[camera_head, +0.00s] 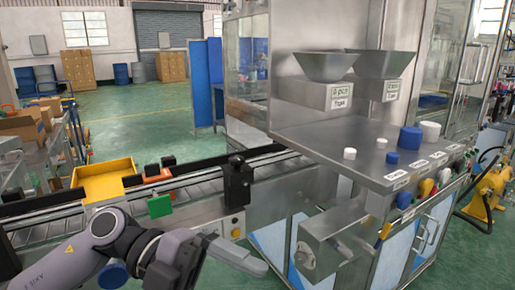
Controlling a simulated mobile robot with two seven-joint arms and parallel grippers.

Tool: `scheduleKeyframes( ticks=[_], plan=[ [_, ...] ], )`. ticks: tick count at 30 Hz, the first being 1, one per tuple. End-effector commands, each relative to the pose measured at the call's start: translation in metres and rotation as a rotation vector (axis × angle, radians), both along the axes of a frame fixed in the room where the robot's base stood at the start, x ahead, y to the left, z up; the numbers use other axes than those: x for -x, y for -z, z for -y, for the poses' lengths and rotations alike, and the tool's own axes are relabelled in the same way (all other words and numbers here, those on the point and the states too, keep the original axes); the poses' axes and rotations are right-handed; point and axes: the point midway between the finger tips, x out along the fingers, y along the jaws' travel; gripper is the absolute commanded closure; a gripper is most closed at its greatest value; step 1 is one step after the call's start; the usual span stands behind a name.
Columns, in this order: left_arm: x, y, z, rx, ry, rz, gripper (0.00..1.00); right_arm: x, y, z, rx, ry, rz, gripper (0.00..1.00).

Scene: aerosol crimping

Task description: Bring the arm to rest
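My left arm (100,230) comes in from the lower left, a grey and dark jointed arm. Its gripper (240,258) is low in the picture, in front of the conveyor, and points to the right. Nothing shows held in it, but the finger gap cannot be made out from this angle. My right arm and gripper are not in view.
A steel machine with a shelf (365,158) stands at the right, bearing blue and white caps and two hoppers (325,67). A conveyor (200,190) runs behind my gripper, with a yellow tray (104,182) and a green block (159,206). Green floor lies open behind.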

Motion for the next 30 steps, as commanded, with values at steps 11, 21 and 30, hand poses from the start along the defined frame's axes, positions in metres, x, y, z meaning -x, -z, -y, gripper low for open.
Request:
scheduleKeyframes(
  ticks=[11, 21, 30],
  plan=[
    [-0.036, -0.018, 0.010, 0.585, -0.402, -0.313, 0.00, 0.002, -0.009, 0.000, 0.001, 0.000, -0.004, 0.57],
    [-0.087, 0.067, -0.052, 0.769, -1.054, -0.665, 0.00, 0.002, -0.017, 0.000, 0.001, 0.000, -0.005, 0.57],
    [-0.049, 0.220, -0.126, 0.548, -1.658, -1.013, 0.00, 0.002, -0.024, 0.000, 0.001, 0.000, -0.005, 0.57]
  ],
)
